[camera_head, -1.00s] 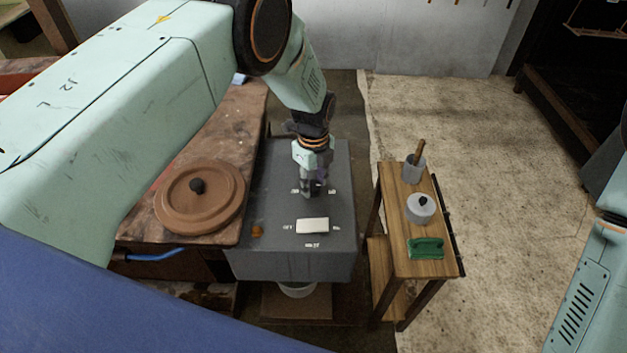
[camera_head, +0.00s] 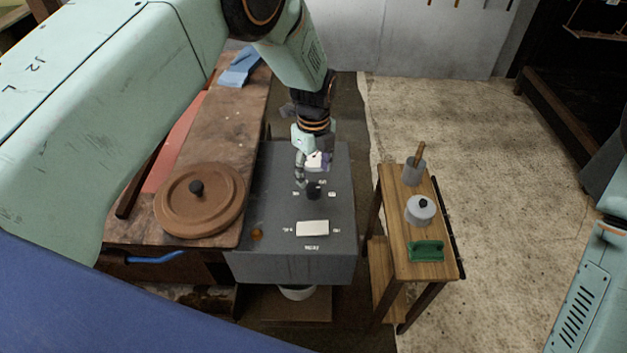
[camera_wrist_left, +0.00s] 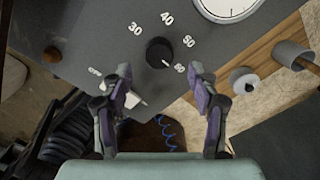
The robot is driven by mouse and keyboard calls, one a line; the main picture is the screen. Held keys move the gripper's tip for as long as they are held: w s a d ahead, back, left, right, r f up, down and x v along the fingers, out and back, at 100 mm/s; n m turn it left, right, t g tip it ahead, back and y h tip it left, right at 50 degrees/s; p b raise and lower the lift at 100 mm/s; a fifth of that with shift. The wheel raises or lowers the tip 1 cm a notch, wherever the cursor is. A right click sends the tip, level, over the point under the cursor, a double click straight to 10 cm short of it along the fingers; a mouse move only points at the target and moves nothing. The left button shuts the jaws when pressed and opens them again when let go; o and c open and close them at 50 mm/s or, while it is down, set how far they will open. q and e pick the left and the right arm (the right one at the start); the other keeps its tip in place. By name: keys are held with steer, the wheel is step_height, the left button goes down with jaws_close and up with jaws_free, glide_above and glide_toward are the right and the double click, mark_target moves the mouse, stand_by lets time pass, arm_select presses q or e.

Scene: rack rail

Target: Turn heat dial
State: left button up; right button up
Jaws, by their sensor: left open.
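The heat dial is a black round knob (camera_head: 314,190) on top of a grey box (camera_head: 280,205). In the left wrist view the dial (camera_wrist_left: 159,52) has white numbers around it, with 30, 40 and 50 readable. A small light mark on its rim faces the lower right, toward a number that looks like 60. My left gripper (camera_head: 307,172) is just behind the dial in the head view. In the left wrist view the gripper (camera_wrist_left: 161,72) is open, its fingers apart with nothing between them. The right gripper is out of view.
A white rectangular piece (camera_head: 313,228) and an orange knob (camera_head: 257,234) are on the box. A round brown lid (camera_head: 200,198) lies on the left bench. A small wooden table (camera_head: 395,215) at right holds a cup, a lidded pot and a green item. A gauge (camera_wrist_left: 232,8) shows in the wrist view.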

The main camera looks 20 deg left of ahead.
mark_target(313, 188)
arm_select(q)
step_height(313, 188, up, 7)
stand_by(0.3)
steer(key=shift+s, duration=0.1)
